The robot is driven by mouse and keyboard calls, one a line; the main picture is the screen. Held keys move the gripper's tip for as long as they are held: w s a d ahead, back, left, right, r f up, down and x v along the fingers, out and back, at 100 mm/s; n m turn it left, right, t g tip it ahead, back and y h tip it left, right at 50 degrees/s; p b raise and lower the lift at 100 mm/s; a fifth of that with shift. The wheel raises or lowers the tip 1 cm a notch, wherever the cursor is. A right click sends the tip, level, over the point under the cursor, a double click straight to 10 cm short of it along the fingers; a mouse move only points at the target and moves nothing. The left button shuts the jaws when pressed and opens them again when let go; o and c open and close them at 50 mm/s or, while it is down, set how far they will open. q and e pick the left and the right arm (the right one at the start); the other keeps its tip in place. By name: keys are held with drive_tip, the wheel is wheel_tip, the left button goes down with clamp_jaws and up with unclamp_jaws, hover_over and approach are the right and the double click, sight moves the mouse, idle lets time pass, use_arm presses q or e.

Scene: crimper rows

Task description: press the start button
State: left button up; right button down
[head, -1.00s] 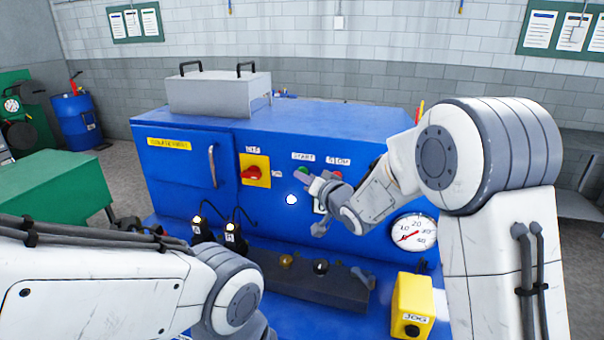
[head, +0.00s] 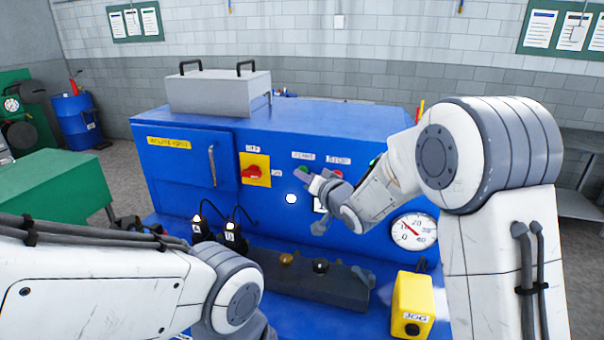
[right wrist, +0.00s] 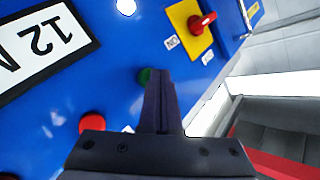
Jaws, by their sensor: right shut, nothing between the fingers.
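The green start button (head: 303,170) sits on the blue machine's front under a START label. My right gripper (head: 314,178) is shut and empty, its tip at the lower right of the button in the head view. In the right wrist view, the shut fingers (right wrist: 158,80) cover part of the green button (right wrist: 144,74). Whether they touch or press it I cannot tell. The red stop button (head: 337,174) is just right, and shows apart from the fingers in the right wrist view (right wrist: 92,122). My left arm is at lower left, its gripper out of view.
A red rotary switch on a yellow plate (head: 254,170) is left of the buttons, with a white lamp (head: 291,198) below them. A gauge (head: 414,231) is at right. A yellow JOG box (head: 412,303) and dark bar (head: 310,280) stand in front.

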drive_tip(key=shift+s+a, duration=0.15)
drive_tip(key=shift+s, duration=0.45)
drive_tip(key=shift+s+b, duration=0.1)
drive_tip(key=shift+b, duration=0.2)
drive_tip(key=s, duration=0.1)
drive_tip(key=s+a+b, duration=0.1)
drive_tip(key=s, duration=0.1)
drive_tip(key=s+b, duration=0.1)
drive_tip(key=shift+s+a, duration=0.3)
